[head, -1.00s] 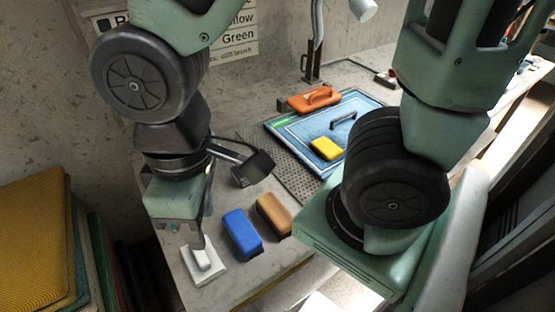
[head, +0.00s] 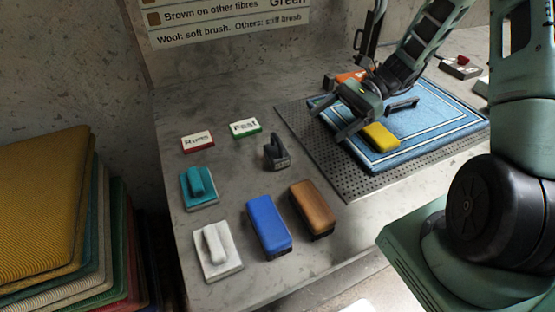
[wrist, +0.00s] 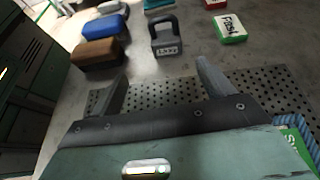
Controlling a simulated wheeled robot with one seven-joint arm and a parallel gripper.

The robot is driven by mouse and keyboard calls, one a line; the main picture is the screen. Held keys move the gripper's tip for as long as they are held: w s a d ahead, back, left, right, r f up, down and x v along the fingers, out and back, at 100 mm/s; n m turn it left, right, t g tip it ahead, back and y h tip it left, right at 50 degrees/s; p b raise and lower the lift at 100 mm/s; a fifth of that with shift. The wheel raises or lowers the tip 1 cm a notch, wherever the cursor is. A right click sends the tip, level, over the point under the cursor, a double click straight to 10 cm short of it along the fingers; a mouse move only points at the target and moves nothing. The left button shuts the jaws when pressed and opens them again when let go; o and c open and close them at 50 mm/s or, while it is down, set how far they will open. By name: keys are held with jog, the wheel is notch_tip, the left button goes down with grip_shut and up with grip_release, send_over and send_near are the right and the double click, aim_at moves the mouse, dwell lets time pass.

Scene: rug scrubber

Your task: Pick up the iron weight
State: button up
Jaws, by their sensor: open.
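The iron weight (head: 276,153) is a small dark grey block with a loop handle. It stands upright on the grey table, left of the perforated mat. In the wrist view the iron weight (wrist: 167,40) shows a pale label on its front, ahead of my fingertips. My gripper (head: 331,120) is over the left part of the blue rug and mat, to the right of the weight and apart from it. In the wrist view my gripper (wrist: 162,72) is open, with nothing between its fingers.
Blue (head: 268,224) and brown (head: 313,206) brushes, a white block (head: 217,250) and a teal one (head: 198,187) stand nearby. "Rugs" (head: 198,141) and "Fast" (head: 245,127) boxes lie behind. A yellow block (head: 381,137) is on the blue rug (head: 440,133).

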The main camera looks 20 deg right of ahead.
jog(key=shift+w+d+f+m, duration=0.15)
jog(key=shift+d+f+m, duration=0.15)
jog(key=shift+d+m, duration=0.1)
jog(key=shift+a+f, duration=0.15)
jog(key=shift+a, duration=0.25)
jog(key=p, duration=0.1)
send_near(268, 158)
jog(key=a+f, duration=0.1)
jog(key=a, duration=0.1)
jog(key=a+f, duration=0.1)
jog(key=shift+s+a+f, duration=0.15)
jog(key=shift+s+f, duration=0.15)
jog(key=shift+f, duration=0.05)
jog(key=shift+w+a+r+p+x, duration=0.15)
jog(key=shift+p+x, duration=0.1)
jog(key=shift+x, duration=0.65)
jog(key=shift+r+p+x, duration=0.15)
jog(key=shift+p+x, duration=0.1)
jog(key=shift+x, duration=0.65)
jog(key=shift+w+a+r+p+x, duration=0.15)
jog(key=shift+p+x, duration=0.1)
jog(key=shift+x, duration=0.65)
jog(key=shift+d, duration=0.1)
grip_shut()
jog(key=shift+r, duration=0.1)
